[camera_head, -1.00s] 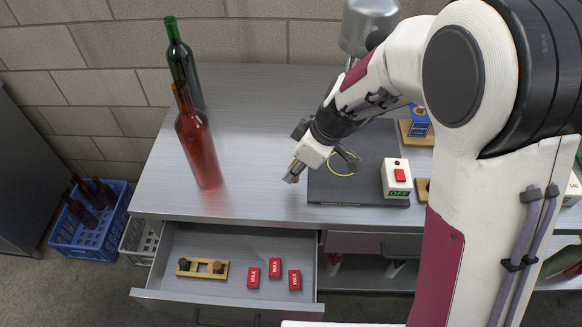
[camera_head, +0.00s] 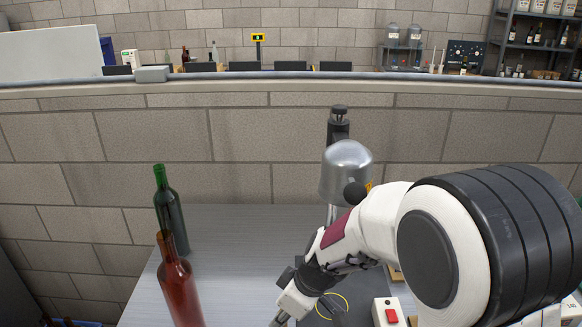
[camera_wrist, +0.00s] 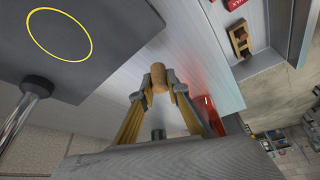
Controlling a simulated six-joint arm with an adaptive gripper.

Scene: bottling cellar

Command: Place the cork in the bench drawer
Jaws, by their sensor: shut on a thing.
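My gripper (camera_wrist: 158,80) is shut on the tan cork (camera_wrist: 158,77), which sits between the fingertips in the wrist view. The gripper is above the bench top (camera_wrist: 130,75). In the head view only the gripper's upper part shows at the bottom edge; the fingertips and cork are cut off. The bench drawer (camera_wrist: 262,62) stands open at the upper right of the wrist view, apart from the cork. A wooden holder (camera_wrist: 239,38) and a red box (camera_wrist: 234,4) lie in it. The drawer is out of the head view.
A red bottle (camera_head: 180,290) and a green bottle (camera_head: 171,215) stand on the bench left of my arm. A dark pad (camera_wrist: 75,65) with a yellow ring lies beside the gripper. A red-switch box (camera_head: 388,310) and a metal lamp-like head (camera_head: 345,175) are nearby.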

